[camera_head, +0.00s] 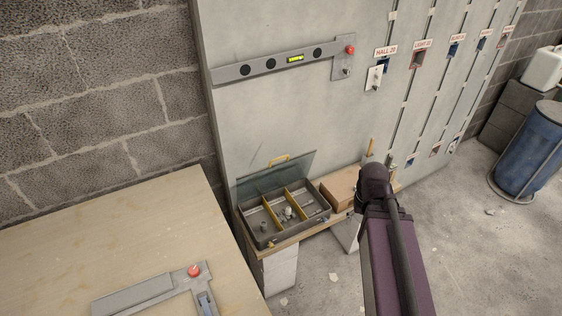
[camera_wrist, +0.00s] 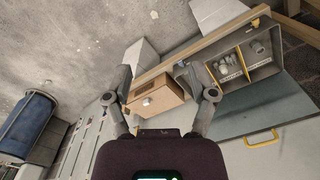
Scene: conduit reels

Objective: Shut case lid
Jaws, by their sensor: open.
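The case (camera_head: 284,215) is a grey box with yellow dividers and small fittings inside. It stands on a low wooden bench against the grey wall panel. Its see-through dark lid (camera_head: 277,172) is raised at the back, with a yellow handle (camera_head: 279,160) on its upper edge. In the wrist view the case (camera_wrist: 236,67) is at upper right, and the lid (camera_wrist: 262,110) with its handle (camera_wrist: 261,139) lies below it. My gripper (camera_wrist: 163,75) is open and empty, its fingers apart over the area beside the case. In the head view my arm hides the gripper's fingers.
A brown box (camera_head: 341,188) sits on the bench just right of the case; it also shows between my fingers in the wrist view (camera_wrist: 154,98). A wooden table (camera_head: 120,235) is at lower left. A blue barrel (camera_head: 530,150) stands far right. The floor between is mostly clear.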

